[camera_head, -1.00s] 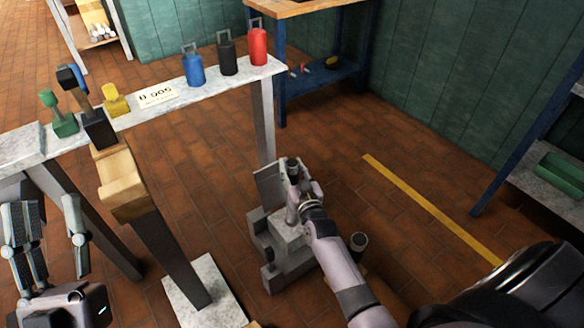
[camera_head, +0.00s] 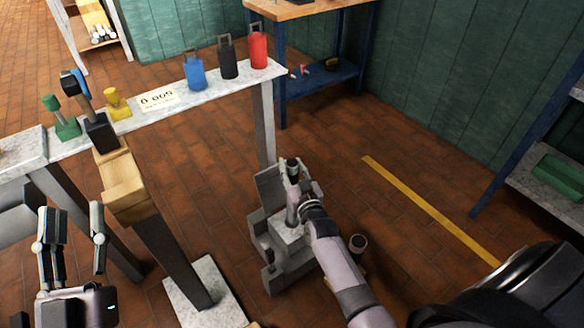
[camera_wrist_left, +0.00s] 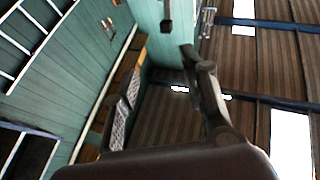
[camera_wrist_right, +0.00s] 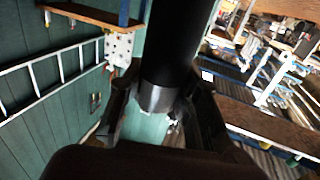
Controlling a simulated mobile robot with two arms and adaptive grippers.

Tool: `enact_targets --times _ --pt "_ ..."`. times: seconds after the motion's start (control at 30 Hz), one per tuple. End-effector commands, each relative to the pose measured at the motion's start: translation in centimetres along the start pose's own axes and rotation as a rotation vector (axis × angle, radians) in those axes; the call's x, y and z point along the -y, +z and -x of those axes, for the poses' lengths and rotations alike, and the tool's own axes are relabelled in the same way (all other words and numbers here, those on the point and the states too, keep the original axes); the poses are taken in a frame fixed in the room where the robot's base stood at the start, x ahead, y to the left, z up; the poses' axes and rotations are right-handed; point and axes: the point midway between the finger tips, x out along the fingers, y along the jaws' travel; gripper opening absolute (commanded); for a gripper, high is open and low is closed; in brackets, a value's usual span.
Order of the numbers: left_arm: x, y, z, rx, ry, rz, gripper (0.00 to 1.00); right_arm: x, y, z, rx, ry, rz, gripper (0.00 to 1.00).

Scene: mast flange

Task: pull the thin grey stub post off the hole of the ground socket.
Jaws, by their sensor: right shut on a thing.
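The ground socket (camera_head: 272,282) is a grey blocky stand on the tiled floor near the middle of the head view. The thin grey stub post (camera_head: 292,213) stands about upright over it, with a dark top. Its lower end meets the socket's top, and I cannot see how deep it sits. My right gripper (camera_head: 302,194) is shut on the stub post. In the right wrist view a dark cylinder with a grey band (camera_wrist_right: 157,98) lies between the fingers (camera_wrist_right: 160,110). My left gripper (camera_head: 70,228) is open and empty at the lower left, away from the socket.
A narrow marble-topped rail (camera_head: 200,95) holds blue, black and red weights and several small coloured pieces. A short grey tube (camera_head: 357,243) stands right of the socket. Floor beyond the yellow stripe (camera_head: 430,210) is clear.

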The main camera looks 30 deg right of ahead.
Motion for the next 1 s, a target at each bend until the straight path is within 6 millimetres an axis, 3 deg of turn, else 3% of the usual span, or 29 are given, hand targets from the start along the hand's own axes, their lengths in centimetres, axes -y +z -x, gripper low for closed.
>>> enact_targets --times 1.0 --pt "0.7 4.8 0.9 0.279 -0.014 -0.010 0.40 0.0 -1.3 0.0 -0.003 0.000 0.000 0.00"
